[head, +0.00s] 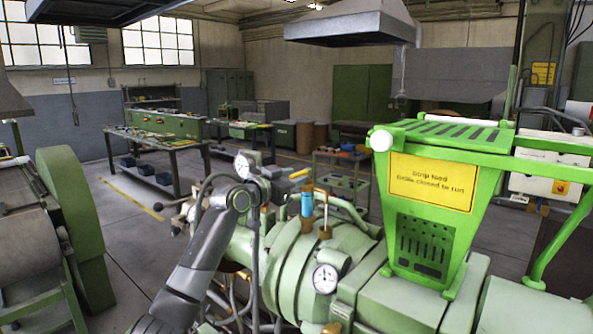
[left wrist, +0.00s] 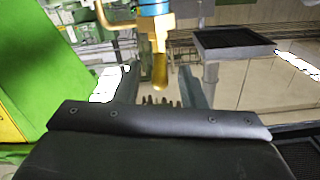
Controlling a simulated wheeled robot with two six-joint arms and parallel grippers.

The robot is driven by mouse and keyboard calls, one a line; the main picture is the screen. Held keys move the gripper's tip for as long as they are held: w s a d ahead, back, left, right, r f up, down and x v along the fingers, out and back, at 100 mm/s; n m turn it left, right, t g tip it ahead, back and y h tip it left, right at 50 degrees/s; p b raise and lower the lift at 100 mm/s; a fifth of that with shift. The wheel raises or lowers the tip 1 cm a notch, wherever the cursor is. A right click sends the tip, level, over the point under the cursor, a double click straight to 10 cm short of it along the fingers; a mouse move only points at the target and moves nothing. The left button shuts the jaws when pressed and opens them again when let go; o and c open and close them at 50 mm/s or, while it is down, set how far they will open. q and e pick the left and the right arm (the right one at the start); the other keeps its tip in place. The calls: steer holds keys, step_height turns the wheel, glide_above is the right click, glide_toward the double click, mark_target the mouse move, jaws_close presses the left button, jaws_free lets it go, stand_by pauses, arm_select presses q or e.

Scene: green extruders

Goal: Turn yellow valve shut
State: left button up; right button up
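The yellow valve shows in the head view as a short yellow lever (head: 299,174) above a blue and brass body (head: 307,204) on the green extruder (head: 300,258). In the left wrist view the lever's rounded yellow end (left wrist: 160,72) points towards me, below the blue body (left wrist: 154,8). My left gripper (head: 280,183) is just left of the lever in the head view. In the left wrist view its fingers (left wrist: 160,90) are apart, with the lever end showing between them and a gap on both sides. Contact is not visible. My right gripper is in neither view.
The green feed hopper (head: 425,240) with a yellow sign stands at the right. A green-guarded machine (head: 75,215) is at the left. Workbenches (head: 165,140) stand further back, with open floor before them.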

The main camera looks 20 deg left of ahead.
arm_select(q)
steer(key=shift+x, duration=0.9)
jaws_close()
